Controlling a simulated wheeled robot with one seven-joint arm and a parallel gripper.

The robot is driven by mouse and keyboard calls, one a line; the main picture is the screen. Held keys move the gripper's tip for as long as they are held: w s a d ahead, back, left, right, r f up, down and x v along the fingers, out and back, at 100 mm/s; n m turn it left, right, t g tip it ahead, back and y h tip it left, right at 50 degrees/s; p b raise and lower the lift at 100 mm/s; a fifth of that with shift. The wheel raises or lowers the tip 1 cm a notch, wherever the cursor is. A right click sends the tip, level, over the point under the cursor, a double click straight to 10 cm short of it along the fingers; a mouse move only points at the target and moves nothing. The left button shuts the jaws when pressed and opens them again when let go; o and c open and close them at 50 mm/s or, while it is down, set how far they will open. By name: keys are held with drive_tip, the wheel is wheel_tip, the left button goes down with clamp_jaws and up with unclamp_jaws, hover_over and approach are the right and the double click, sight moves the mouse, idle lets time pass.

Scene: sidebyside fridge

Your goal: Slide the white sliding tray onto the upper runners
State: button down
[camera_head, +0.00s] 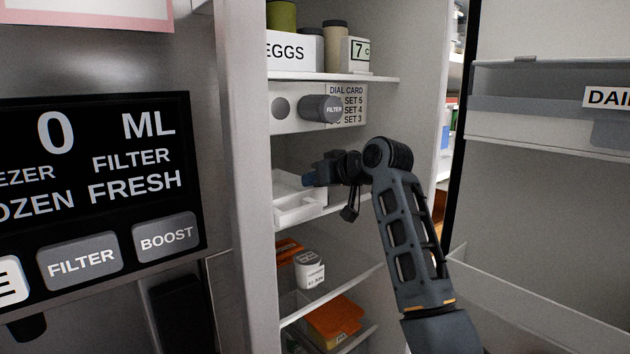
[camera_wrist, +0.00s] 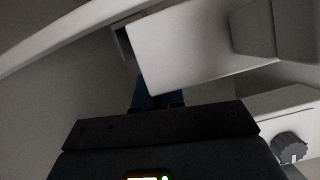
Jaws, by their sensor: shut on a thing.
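The white sliding tray (camera_head: 300,208) is inside the open fridge, below the dial panel, at the height of the middle bay. My gripper (camera_head: 309,180) reaches in from the right, its blue fingertips shut on the tray's right side. In the wrist view a broad white face of the tray (camera_wrist: 190,45) fills the upper middle, with the blue fingers (camera_wrist: 155,97) at its lower edge. The fingertips are partly hidden by the tray. The upper runners cannot be made out, and I cannot tell whether the tray touches any runner.
Below are a small white labelled tub (camera_head: 309,270) and orange packets (camera_head: 335,318). The open door with its bins (camera_head: 540,110) is at right. The freezer control panel (camera_head: 95,185) is at left.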

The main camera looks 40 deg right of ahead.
drive_tip(key=shift+w, duration=0.2)
drive_tip(key=c, duration=1.2)
unclamp_jaws()
drive_tip(key=shift+o, duration=0.2)
drive_tip(key=b+v, duration=0.1)
drive_tip(key=v, duration=0.6)
drive_tip(key=shift+s, duration=0.4)
drive_tip(key=shift+r, duration=0.1)
drive_tip(key=shift+s, duration=0.1)
